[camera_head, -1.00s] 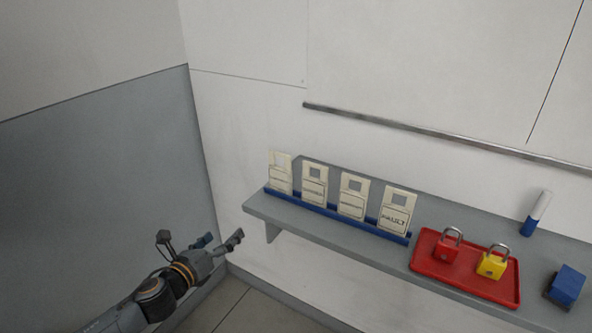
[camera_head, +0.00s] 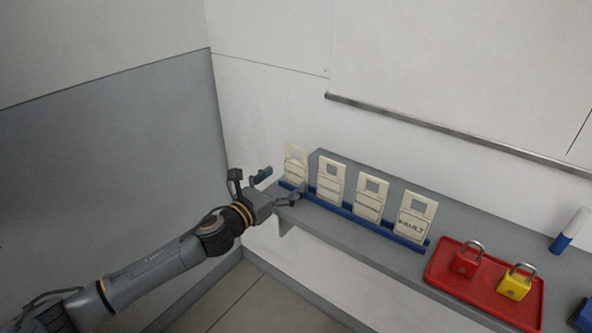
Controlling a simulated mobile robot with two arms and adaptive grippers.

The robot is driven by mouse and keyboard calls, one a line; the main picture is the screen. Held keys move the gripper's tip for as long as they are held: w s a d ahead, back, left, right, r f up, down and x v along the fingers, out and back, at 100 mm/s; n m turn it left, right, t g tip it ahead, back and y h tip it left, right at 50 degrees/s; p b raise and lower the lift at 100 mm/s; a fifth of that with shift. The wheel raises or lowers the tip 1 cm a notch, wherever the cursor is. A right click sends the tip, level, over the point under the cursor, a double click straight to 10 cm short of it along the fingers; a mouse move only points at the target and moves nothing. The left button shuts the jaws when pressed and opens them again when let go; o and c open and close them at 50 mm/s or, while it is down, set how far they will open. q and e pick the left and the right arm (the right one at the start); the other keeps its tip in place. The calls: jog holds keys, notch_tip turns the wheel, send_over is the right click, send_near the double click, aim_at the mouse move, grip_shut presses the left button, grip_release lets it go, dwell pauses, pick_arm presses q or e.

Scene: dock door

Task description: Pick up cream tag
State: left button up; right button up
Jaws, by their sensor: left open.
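Several cream tags stand upright in a row in a blue rack (camera_head: 354,218) on the grey shelf. The leftmost cream tag (camera_head: 296,163) is at the rack's left end. Beside it are a second cream tag (camera_head: 331,182), a third cream tag (camera_head: 371,196) and, at the right end, a cream tag with dark lettering (camera_head: 415,216). My left gripper (camera_head: 284,184) is open and empty, its fingers at the left end of the rack, close in front of the leftmost tag. I cannot tell whether it touches the tag. My right gripper is not in view.
A red tray (camera_head: 445,284) to the right of the rack holds a red padlock (camera_head: 467,264) and a yellow padlock (camera_head: 514,286). A white and blue marker (camera_head: 570,232) stands farther right. A metal rail (camera_head: 440,131) runs along the wall above the shelf (camera_head: 345,243).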

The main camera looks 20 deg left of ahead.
aim_at(294, 172)
pick_arm(q)
jog(key=x, duration=0.2)
jog(key=p+x, duration=0.1)
jog(key=x, duration=0.1)
jog(key=shift+d+r, duration=0.1)
jog(key=shift+r, duration=0.15)
jog(key=shift+w+d+f, duration=0.15)
jog(key=shift+w, duration=0.2)
jog(key=shift+s, duration=0.1)
jog(key=c, duration=1.3)
